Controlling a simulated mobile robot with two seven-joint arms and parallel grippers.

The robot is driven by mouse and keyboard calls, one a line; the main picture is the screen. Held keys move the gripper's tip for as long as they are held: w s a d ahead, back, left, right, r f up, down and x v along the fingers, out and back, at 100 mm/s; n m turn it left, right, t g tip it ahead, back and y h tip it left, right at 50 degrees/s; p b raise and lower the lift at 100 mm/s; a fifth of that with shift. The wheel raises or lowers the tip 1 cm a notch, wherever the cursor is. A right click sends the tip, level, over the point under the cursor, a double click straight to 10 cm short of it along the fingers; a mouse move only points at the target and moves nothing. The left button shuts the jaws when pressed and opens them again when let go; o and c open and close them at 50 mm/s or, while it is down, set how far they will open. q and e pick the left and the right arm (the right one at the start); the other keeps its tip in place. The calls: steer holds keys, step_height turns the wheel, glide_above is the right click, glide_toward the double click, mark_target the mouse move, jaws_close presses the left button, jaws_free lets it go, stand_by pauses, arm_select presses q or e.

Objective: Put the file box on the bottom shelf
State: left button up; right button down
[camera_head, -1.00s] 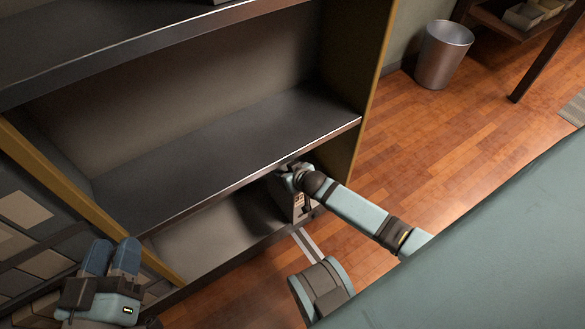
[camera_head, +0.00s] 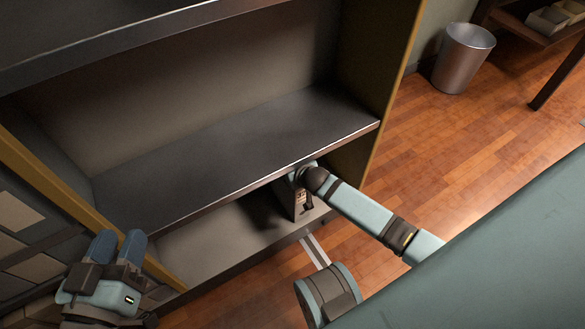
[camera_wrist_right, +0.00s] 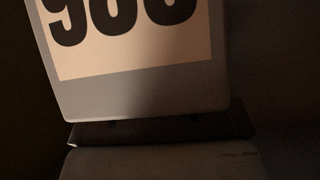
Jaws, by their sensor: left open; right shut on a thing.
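The file box (camera_head: 297,203) is a grey box with a pale label, at the right part of the bottom shelf (camera_head: 215,243), under the middle shelf's front edge. In the right wrist view the file box (camera_wrist_right: 150,95) fills the upper middle, with large dark digits on its label. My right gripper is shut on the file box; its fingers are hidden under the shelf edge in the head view. Whether the box touches the bottom shelf I cannot tell. My left gripper (camera_head: 121,247) is open and empty at the lower left, outside the shelf unit.
The middle shelf (camera_head: 230,155) is bare and its front edge lies just above my right wrist. A yellowish side panel (camera_head: 387,90) bounds the unit on the right. A metal bin (camera_head: 463,58) stands on the wooden floor (camera_head: 450,130). The bottom shelf's left part is clear.

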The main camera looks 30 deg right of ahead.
arm_select(q)
steer(key=shift+w+a+r, duration=0.15)
steer(key=shift+r, duration=0.25)
steer(key=shift+f, duration=0.1)
arm_select(e)
steer(key=shift+c, duration=1.5)
jaws_free()
steer(key=shift+f, duration=0.2)
arm_select(q)
steer(key=shift+f, duration=0.25)
arm_select(e)
steer(key=shift+o, duration=1.1)
